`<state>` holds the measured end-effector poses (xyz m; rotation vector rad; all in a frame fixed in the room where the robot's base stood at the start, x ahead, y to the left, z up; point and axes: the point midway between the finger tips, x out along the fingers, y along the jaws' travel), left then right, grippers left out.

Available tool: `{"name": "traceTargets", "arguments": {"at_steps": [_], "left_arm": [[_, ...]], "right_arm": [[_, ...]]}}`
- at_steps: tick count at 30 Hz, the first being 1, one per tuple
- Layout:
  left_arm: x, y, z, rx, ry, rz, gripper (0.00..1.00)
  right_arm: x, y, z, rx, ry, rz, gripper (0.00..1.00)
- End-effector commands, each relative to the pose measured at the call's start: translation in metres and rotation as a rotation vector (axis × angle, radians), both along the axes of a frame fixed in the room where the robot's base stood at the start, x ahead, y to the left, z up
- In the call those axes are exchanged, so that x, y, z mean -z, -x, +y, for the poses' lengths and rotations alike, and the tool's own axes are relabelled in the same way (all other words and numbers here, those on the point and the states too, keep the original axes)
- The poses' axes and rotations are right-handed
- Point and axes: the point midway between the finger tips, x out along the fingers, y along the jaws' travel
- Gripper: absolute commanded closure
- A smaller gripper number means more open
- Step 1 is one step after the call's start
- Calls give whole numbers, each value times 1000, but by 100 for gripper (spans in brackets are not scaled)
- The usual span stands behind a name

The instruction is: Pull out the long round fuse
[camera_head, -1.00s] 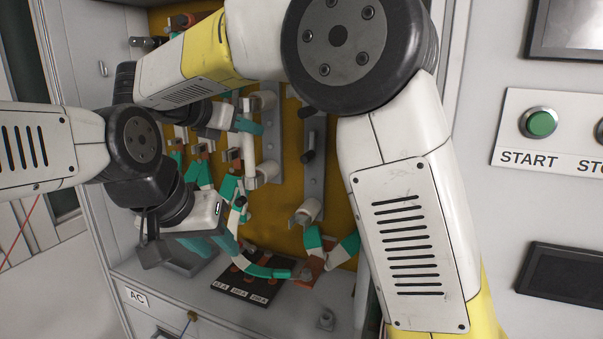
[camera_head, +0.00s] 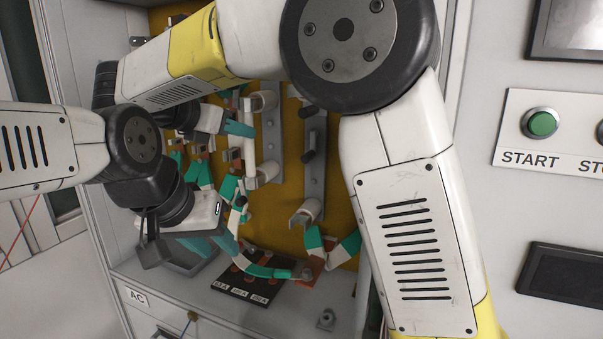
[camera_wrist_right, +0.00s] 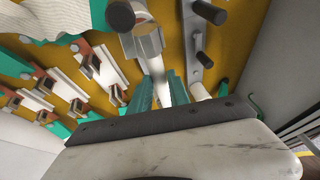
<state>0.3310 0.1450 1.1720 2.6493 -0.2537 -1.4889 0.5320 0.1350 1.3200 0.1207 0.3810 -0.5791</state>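The long round fuse is a white tube; it shows between the teal fingers of my right gripper in the right wrist view (camera_wrist_right: 160,86). In the head view it is a narrow pale upright strip (camera_head: 248,153), partly hidden by the fingers, in front of a grey holder (camera_head: 271,135) with pale clips at top and bottom. My right gripper (camera_head: 239,128) appears shut on its middle; whether its ends still touch the clips cannot be told. My left gripper (camera_head: 212,245) is lower, with its teal fingers apart and empty, above the cabinet's shelf.
A second holder (camera_head: 313,165) stands to the right on the yellow panel (camera_head: 342,205). Green and white wires hang around a black labelled block (camera_head: 240,287) on the shelf. A green START button (camera_head: 541,123) is on the right wall. My right arm covers much of the opening.

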Motion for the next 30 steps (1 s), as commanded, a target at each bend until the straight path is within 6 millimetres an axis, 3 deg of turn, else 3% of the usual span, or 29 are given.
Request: {"name": "traceTargets", "arguments": {"at_steps": [1, 4, 21, 30], "left_arm": [[0, 0, 0, 0, 0, 0, 64], [0, 0, 0, 0, 0, 0, 64], [0, 0, 0, 0, 0, 0, 64], [0, 0, 0, 0, 0, 0, 64]], "right_arm": [[0, 4, -9, 29, 6, 7, 70], [-1, 4, -8, 28, 6, 6, 53], [-1, 4, -4, 22, 7, 4, 53], [-18, 38, 20, 20, 5, 4, 53]]}}
